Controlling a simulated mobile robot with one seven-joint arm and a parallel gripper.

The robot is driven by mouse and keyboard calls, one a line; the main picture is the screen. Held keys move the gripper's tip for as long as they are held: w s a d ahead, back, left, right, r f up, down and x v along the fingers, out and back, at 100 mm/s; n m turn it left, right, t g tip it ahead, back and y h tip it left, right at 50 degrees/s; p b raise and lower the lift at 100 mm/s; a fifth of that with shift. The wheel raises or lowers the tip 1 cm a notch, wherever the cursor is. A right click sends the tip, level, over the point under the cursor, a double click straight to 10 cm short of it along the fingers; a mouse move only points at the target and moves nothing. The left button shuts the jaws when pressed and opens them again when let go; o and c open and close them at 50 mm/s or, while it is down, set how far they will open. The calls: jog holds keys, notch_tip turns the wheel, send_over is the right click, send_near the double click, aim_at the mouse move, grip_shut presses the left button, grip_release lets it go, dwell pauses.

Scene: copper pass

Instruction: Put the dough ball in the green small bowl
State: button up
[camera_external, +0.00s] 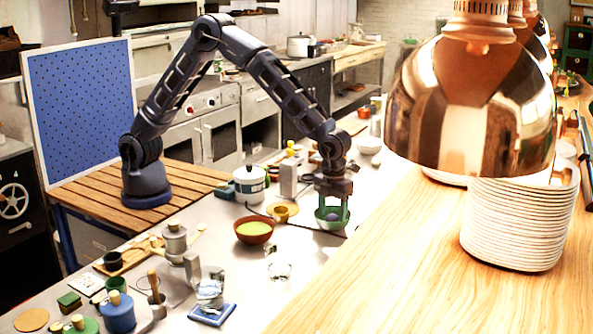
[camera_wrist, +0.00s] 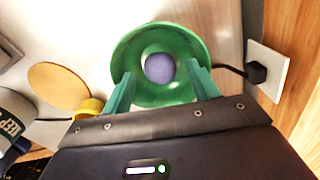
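The green small bowl (camera_external: 321,226) stands on the grey counter below my gripper (camera_external: 332,203); its wide rim also shows in the wrist view (camera_wrist: 193,42). The dough ball (camera_wrist: 160,68), round and bluish purple, appears to lie in the middle of the bowl; it also shows in the external view (camera_external: 333,216). In the wrist view my gripper (camera_wrist: 163,82) has its two green fingers spread wide over the near part of the bowl. Gaps show between the ball and both fingers, and the gripper appears empty. The fingers partly cover the bowl's near rim.
A brown bowl with green contents (camera_external: 255,230) and a white pot (camera_external: 250,183) stand left of the green bowl. A yellow cup (camera_wrist: 90,107) is close by. Right are a wooden counter (camera_external: 400,250), a copper lamp (camera_external: 475,110) and stacked plates (camera_external: 513,225).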

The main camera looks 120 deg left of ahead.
aim_at(332, 214)
jog(key=shift+r, duration=0.1)
dwell(0.4)
notch_tip(332, 214, up, 6)
jog(key=shift+r, duration=0.4)
jog(key=shift+s+r, duration=0.1)
jog(key=shift+r, duration=0.1)
jog(key=s+d+r+n+t, duration=0.3)
jog(key=s+r+n, duration=0.6)
jog(key=s+r, duration=1.2)
jog(key=s+d+f+n, duration=0.1)
jog(key=s+n, duration=0.4)
jog(key=s, duration=1)
jog(key=s+d+f+n+t, duration=0.1)
jog(key=s+n, duration=0.5)
jog(key=s, duration=0.9)
jog(key=shift+d+t, duration=0.3)
jog(key=shift+d, duration=0.2)
